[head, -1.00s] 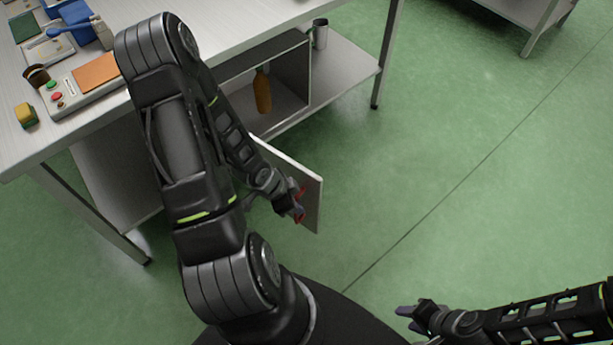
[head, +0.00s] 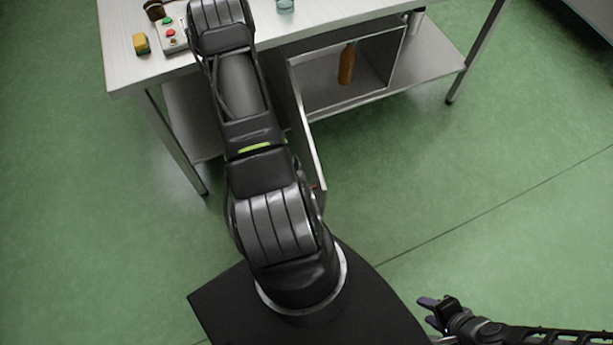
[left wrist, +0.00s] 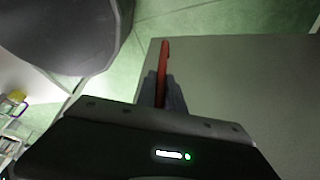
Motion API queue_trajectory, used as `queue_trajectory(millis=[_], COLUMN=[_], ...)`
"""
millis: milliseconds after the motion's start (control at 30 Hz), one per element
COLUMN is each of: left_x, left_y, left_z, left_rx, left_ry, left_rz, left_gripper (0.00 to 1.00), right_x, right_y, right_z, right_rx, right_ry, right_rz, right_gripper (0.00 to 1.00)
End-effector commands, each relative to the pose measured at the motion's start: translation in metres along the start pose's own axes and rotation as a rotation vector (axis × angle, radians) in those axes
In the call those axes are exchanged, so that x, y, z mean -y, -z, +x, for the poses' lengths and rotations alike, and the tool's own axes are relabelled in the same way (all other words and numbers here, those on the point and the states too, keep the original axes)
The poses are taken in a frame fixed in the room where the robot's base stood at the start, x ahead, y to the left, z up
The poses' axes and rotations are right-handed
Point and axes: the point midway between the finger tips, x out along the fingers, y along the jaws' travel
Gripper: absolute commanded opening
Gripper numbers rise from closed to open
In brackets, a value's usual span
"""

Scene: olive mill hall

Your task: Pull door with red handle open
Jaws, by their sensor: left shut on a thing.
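The door (head: 307,135) stands swung out from the cabinet under the table and shows almost edge-on in the head view. In the left wrist view its grey panel (left wrist: 245,85) fills the right side. The red handle (left wrist: 165,58) stands up between the fingers of my left gripper (left wrist: 163,92), which is shut on it. In the head view my left arm hides this gripper and most of the handle. My right gripper (head: 430,312) is open and empty above the floor at the lower right.
The open cabinet (head: 325,92) holds an orange-brown bottle (head: 347,64). A yellow block (head: 141,43) and a button box (head: 172,36) are on the tabletop (head: 122,62). The green floor to the right is clear.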

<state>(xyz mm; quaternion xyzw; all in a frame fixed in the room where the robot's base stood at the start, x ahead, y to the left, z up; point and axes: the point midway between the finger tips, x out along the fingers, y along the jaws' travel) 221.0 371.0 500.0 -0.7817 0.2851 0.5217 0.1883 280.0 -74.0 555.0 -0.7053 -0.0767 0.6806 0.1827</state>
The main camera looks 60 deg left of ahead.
Motion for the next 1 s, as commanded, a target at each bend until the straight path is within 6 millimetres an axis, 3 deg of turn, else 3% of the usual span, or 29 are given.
queue_trajectory(millis=[67,100,367,733,1000], left_x=[-0.002,-0.002,-0.001,0.0,0.001], left_y=[-0.001,-0.001,-0.001,0.0,0.001], left_z=[0.001,0.001,0.001,-0.007,-0.05], left_rx=[0.004,0.004,0.003,0.003,0.004], left_ry=[-0.004,-0.005,-0.002,0.0,0.001], left_rz=[-0.003,-0.003,-0.002,-0.003,-0.001], left_gripper=[0.0,0.13,0.34,0.34,0.34], right_x=[0.0,0.0,0.0,0.001,0.009], right_y=[0.0,0.0,0.0,0.0,0.0], right_z=[0.0,0.001,0.0,-0.003,-0.022], right_rx=[0.0,0.0,0.0,0.0,0.001], right_ry=[0.0,0.0,0.0,0.0,0.0], right_rz=[0.0,0.0,0.0,0.0,0.0], right_gripper=[0.36,0.36,0.36,0.36,0.36])
